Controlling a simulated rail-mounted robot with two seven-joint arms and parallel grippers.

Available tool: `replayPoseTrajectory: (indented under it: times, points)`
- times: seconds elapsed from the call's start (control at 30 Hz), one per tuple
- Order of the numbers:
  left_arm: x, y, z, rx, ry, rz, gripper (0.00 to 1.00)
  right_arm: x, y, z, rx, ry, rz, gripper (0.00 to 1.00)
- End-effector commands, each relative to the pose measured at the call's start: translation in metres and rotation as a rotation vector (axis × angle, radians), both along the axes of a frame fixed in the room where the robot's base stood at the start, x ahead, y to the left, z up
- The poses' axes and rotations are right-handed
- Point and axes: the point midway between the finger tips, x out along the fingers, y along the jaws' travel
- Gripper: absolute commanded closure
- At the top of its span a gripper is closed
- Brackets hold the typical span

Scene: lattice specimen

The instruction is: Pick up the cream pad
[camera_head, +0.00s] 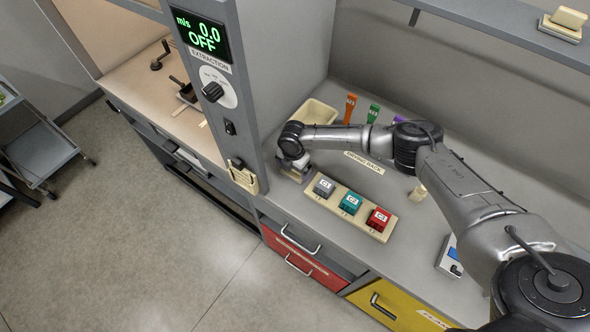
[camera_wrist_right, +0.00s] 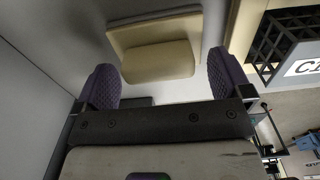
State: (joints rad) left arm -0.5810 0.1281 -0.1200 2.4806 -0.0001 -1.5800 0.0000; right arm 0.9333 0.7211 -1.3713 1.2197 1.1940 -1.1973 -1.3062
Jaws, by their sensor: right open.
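The cream pad (camera_wrist_right: 158,62) sits on a wider cream backing plate (camera_wrist_right: 125,38) in the right wrist view, beyond my fingertips. In the head view, a cream piece on the hood's grey post (camera_head: 243,177) appears to be this pad with its plate. My right gripper (camera_head: 293,173) is just right of the post, partly hidden by its own wrist. In the wrist view its two purple ribbed fingers (camera_wrist_right: 162,72) are spread wide, with the pad showing between them and nothing held. My left gripper is not in view.
A cream rack (camera_head: 335,208) with grey, teal and red labelled blocks stands close to the right gripper. A cream tray (camera_head: 317,114) lies behind my arm. Another cream block on a base (camera_head: 566,22) sits on the upper shelf. Drawers (camera_head: 305,262) face the open floor.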

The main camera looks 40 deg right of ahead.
Motion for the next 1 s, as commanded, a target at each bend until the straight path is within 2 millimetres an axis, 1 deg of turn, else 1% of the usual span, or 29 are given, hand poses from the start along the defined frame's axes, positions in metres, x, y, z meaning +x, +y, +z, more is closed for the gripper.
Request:
replayPoseTrajectory:
  times: [0.2,0.23,0.8,1.0]
  points:
    - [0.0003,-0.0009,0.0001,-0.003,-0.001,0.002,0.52,0.0001,0.0003,-0.0005,0.001,-0.001,0.000,0.03]
    - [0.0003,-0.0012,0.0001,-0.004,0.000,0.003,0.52,0.0001,0.0003,-0.0004,0.001,-0.001,0.000,0.05]
    - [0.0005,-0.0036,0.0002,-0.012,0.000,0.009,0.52,0.0003,0.0003,0.0001,0.001,-0.001,0.000,0.60]
    - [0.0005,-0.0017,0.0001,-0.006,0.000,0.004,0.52,0.0005,0.0002,0.0006,0.001,-0.001,0.000,0.61]
